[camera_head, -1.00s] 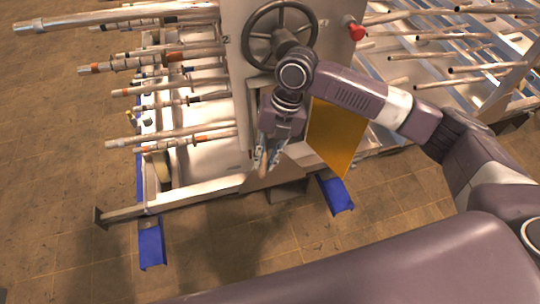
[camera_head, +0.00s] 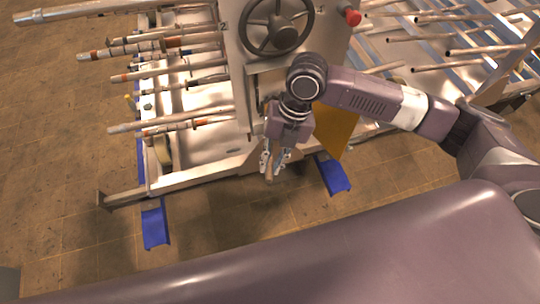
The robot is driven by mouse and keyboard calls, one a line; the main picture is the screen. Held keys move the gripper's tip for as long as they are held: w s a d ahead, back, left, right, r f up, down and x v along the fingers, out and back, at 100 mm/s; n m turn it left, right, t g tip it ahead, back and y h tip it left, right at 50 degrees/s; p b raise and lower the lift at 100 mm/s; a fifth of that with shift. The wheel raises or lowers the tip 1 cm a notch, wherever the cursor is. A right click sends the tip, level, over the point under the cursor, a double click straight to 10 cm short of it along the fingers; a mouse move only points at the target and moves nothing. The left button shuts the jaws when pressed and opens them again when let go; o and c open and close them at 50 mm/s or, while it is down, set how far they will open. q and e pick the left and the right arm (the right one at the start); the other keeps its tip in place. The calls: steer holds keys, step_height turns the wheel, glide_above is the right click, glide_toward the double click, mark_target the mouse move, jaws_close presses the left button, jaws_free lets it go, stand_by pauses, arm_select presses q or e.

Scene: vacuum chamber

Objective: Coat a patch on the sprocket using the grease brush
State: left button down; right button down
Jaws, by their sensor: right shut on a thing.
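My right gripper (camera_head: 273,167) hangs pointing down in front of the lower part of the grey machine panel. It is shut on a thin, brownish object, probably the grease brush (camera_head: 269,178); only a short end shows between the fingertips and I see no bristles. I cannot make out the sprocket; the gripper and wrist cover part of the panel. My left gripper is not in view.
A dark handwheel (camera_head: 276,26) and a red knob (camera_head: 352,17) are at the panel's top. Rows of metal rods (camera_head: 165,125) stick out left. An orange-brown sheet (camera_head: 336,132) hangs behind my right arm. Blue feet (camera_head: 154,225) stand on the tiled floor.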

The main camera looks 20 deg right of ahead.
steer(key=shift+s+r+p, duration=0.1)
steer(key=shift+s+p, duration=0.5)
steer(key=shift+s, duration=0.9)
